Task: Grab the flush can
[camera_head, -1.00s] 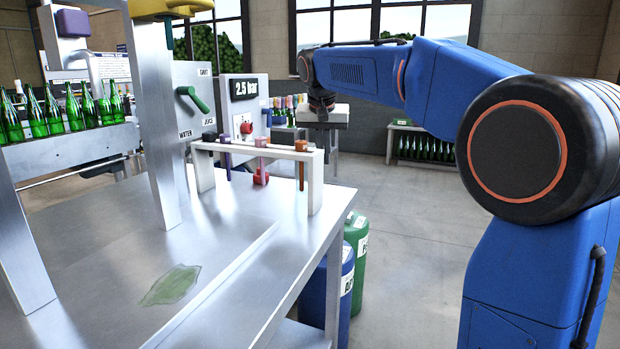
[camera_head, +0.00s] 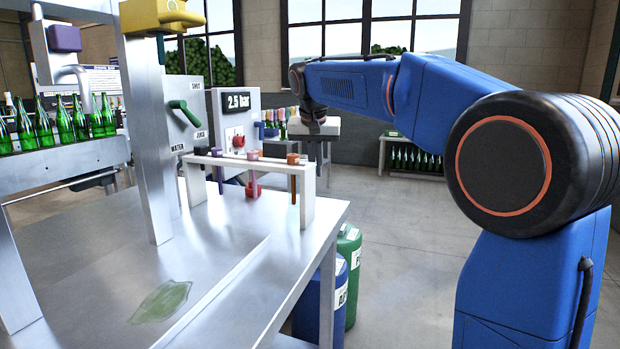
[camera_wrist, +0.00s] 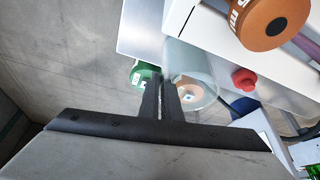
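I cannot tell for certain which thing is the flush can. A green drum (camera_head: 347,262) and a blue drum (camera_head: 330,308) with white labels stand on the floor beside the table's right end. Part of a green round object (camera_wrist: 138,72) shows just beyond my fingertips in the wrist view. Right of it is a pale round vessel (camera_wrist: 205,92) with an orange-brown disc, partly behind a finger. My gripper (camera_wrist: 160,82) points toward these, its two dark fingers close together with only a thin gap and nothing seen between them. In the head view it hangs beyond the table's right end.
The steel table (camera_head: 90,270) bears a green puddle (camera_head: 162,302) and a white rack (camera_head: 306,192) with several coloured-top tools. An orange-brown round top (camera_wrist: 272,22) looms close in the wrist view. Green bottles (camera_head: 65,125) line the left conveyor.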

